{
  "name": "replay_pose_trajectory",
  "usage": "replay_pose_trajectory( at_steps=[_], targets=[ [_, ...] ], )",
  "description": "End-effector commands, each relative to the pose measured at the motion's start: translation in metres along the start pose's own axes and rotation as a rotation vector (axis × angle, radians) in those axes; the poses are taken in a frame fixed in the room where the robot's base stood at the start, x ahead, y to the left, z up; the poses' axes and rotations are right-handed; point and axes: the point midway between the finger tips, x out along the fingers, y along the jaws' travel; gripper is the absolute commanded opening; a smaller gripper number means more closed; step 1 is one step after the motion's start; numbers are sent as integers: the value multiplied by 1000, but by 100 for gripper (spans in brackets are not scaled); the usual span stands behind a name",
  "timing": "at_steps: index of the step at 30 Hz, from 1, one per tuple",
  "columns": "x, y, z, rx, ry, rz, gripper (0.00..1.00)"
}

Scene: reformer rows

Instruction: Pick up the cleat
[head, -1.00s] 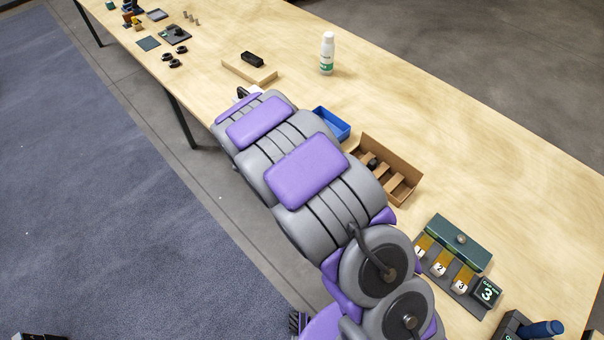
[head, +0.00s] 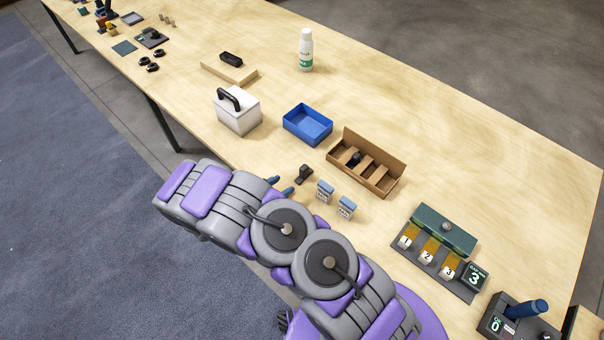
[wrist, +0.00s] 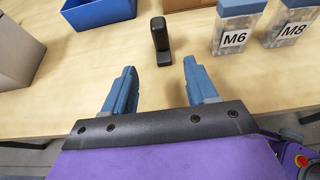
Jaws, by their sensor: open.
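A small black upright piece with a flat foot, which looks to be the cleat (head: 304,174), stands on the wooden table near its front edge. In the wrist view the cleat (wrist: 160,40) stands just ahead of the fingertips, roughly centred between them. My gripper (head: 280,187) has blue fingers and is at the table's front edge, just left of the cleat. In the wrist view my gripper (wrist: 159,68) is open and empty, with bare table between the fingers. The cleat appears untouched.
Two small clear boxes with blue lids, marked M6 (wrist: 235,30) and M8 (wrist: 292,25), stand right of the cleat. A blue bin (head: 308,137) and a cardboard divided box (head: 392,170) lie behind it. A white box with a black handle (head: 237,118) stands left.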

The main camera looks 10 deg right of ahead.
Motion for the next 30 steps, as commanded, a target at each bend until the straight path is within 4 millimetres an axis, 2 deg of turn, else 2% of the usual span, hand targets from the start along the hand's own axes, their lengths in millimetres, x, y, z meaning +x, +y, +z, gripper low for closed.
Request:
replay_pose_trajectory(
  at_steps=[3,9,17,25,30],
  targets=[
    [25,-1,-2,0,-1,-3,57],
    [58,-1,-2,-2,-2,-4,57],
    [74,0,-1,-1,-3,-2,57],
    [110,-2,1,0,-3,-4,57],
    [122,-1,2,-1,-4,0,57]
  ],
)
